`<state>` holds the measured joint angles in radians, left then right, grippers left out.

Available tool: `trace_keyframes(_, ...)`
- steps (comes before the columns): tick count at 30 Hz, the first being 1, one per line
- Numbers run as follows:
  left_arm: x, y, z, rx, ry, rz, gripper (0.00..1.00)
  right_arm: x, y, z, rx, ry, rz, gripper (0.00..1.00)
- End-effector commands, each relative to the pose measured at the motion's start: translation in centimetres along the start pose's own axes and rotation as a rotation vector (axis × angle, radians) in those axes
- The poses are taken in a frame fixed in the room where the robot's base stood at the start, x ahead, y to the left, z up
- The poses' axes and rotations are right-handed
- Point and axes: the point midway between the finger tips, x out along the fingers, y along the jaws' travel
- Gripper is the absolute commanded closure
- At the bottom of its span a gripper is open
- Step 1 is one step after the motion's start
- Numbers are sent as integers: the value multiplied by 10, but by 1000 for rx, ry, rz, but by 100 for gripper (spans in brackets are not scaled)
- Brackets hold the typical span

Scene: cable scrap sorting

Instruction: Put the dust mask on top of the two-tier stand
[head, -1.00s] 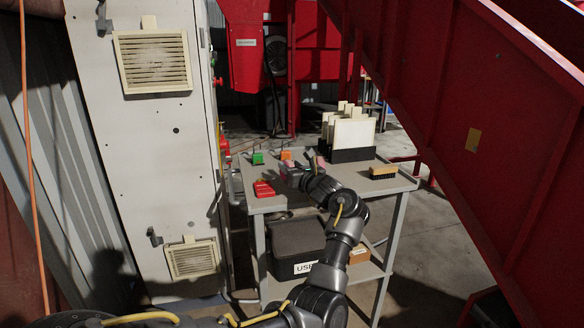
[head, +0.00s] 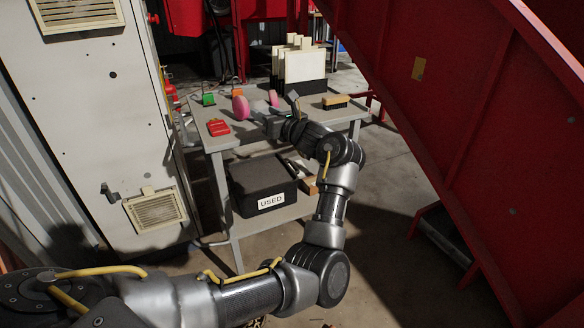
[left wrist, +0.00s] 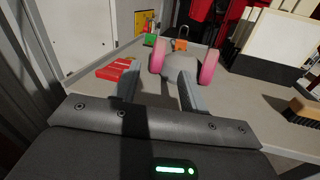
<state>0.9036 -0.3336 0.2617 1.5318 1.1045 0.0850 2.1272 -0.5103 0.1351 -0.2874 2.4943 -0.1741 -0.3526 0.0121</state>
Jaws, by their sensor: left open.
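The dust mask (head: 240,107) is a grey half mask with two round pink filters. It rests on the top shelf of the grey two-tier stand (head: 240,142), between the red padlock and the upright panels. In the left wrist view the mask (left wrist: 180,66) is just ahead of my fingertips, a pink disc at each side. My left gripper (head: 264,112) is low over the top shelf. Its two fingers (left wrist: 160,76) are apart and point at the mask's grey body; whether they touch it I cannot tell. My right gripper is out of view.
A red padlock (head: 219,128), green (head: 208,99) and orange padlocks (head: 237,92), a brush (head: 335,102) and a dark rack with pale panels (head: 304,68) share the top shelf. A black bin marked USED (head: 262,186) stands below. A grey cabinet (head: 95,110) stands left.

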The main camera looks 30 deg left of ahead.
Motion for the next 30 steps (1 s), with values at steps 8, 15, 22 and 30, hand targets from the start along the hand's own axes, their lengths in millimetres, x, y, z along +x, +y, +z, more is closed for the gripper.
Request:
trace_keyframes(8,4,6,-14,164,-81,-32,57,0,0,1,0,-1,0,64)
trace_keyframes(15,-39,18,-54,917,-521,-149,57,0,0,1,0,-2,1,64)
trace_keyframes(22,-184,37,-120,1693,-1229,-166,57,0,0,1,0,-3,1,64)
trace_keyframes(30,-356,113,-184,2012,-2063,57,57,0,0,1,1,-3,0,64)
